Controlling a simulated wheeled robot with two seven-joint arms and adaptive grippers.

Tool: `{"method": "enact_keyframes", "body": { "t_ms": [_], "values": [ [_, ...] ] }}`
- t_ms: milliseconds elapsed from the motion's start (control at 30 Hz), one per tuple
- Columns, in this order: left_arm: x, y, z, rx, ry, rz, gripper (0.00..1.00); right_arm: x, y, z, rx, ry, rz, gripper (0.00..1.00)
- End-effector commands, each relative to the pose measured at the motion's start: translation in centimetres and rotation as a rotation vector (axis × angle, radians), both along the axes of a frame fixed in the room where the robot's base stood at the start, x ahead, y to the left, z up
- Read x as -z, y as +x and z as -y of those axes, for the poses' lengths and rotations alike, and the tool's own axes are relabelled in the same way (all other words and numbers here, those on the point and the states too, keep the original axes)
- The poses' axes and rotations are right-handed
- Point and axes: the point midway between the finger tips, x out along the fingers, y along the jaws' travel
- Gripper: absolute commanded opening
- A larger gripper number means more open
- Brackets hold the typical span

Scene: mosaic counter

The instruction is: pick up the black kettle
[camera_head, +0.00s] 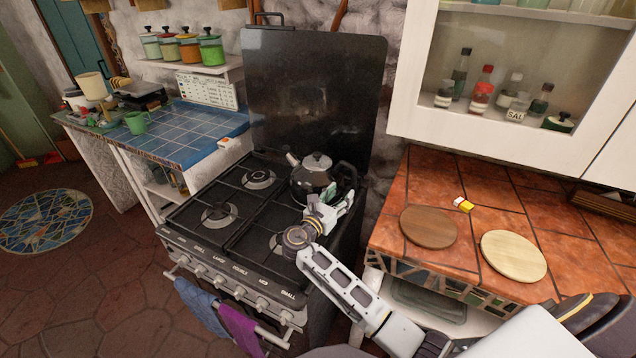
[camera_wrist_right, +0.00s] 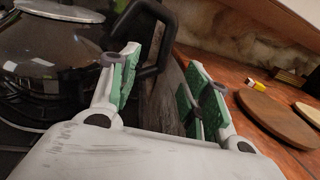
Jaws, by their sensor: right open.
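The black kettle (camera_head: 311,178) stands upright on a back burner of the black stove, with its spout to the left and its dark loop handle (camera_head: 346,174) to the right. My right gripper (camera_head: 333,203) is open at the handle side of the kettle, just in front of it. In the right wrist view the kettle (camera_wrist_right: 45,65) fills the upper left. Its handle (camera_wrist_right: 163,45) shows beyond and partly between the open green-padded fingers (camera_wrist_right: 160,88); I cannot tell whether they touch it. My left gripper is out of view.
The stove (camera_head: 190,205) has a raised black lid (camera_head: 310,95) behind the kettle. To the right, an orange tiled counter (camera_head: 490,205) holds a dark round board (camera_head: 428,227), a pale round board (camera_head: 513,256) and a small yellow-white item (camera_head: 463,204). A white cabinet (camera_head: 420,80) hangs above.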

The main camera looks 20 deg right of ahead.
Motion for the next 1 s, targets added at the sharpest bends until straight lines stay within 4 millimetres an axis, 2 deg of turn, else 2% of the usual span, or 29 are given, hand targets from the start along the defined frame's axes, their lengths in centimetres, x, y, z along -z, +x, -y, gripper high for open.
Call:
{"method": "enact_keyframes", "body": {
  "t_ms": [100,300,767,1000],
  "values": [
    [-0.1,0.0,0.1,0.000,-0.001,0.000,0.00,-0.1,0.8,1.4,0.001,-0.001,0.001,0.48],
    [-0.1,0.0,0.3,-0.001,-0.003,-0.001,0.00,0.0,1.8,2.8,-0.001,0.001,0.001,0.48],
    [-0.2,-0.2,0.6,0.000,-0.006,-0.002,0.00,0.0,2.0,3.2,0.000,0.001,0.001,0.48],
    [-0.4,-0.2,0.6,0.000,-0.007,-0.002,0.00,-0.1,2.8,4.8,0.000,0.000,0.000,0.48]
  ]
}}
